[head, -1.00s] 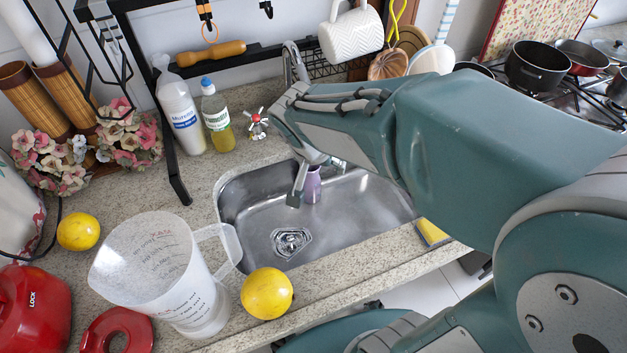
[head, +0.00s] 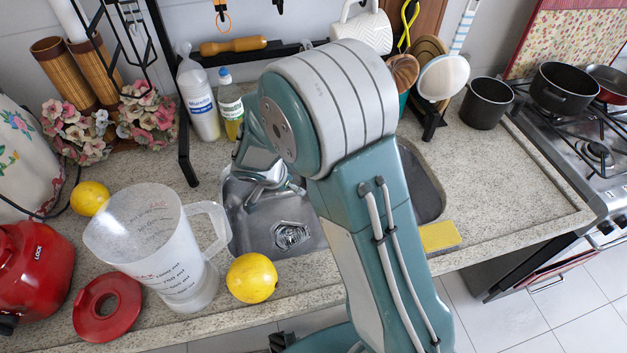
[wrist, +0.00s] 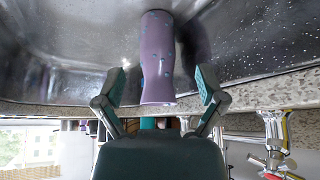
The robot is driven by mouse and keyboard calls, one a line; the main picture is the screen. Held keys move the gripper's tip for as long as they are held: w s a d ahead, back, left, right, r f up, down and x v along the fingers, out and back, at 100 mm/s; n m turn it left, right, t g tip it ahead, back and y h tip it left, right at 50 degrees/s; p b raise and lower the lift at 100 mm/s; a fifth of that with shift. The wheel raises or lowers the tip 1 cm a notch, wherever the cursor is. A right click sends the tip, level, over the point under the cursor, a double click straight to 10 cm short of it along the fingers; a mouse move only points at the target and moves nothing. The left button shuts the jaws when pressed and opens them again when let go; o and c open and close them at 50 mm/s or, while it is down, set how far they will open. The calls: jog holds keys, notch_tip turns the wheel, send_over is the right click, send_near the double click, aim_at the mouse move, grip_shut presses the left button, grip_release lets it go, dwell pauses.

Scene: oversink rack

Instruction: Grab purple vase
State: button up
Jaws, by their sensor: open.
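The purple vase (wrist: 157,45) is in the sink (wrist: 70,40), seen in the wrist view, which looks upside down. One end of it lies between the two fingers of my gripper (wrist: 160,80), with a gap on each side. The fingers are open and hold nothing. The vase is hidden there by my arm.
A yellow lemon (head: 252,278) and a measuring jug (head: 165,245) stand on the counter left of the basin. Bottles (head: 198,95) stand behind it. A yellow sponge (head: 440,236) lies at the front right. A faucet (wrist: 275,135) is close to my gripper.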

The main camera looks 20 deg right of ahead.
jog(key=w+d, duration=0.4)
jog(key=d, duration=0.4)
jog(key=shift+w+f, duration=0.35)
jog(key=shift+f, duration=0.1)
jog(key=c, duration=1)
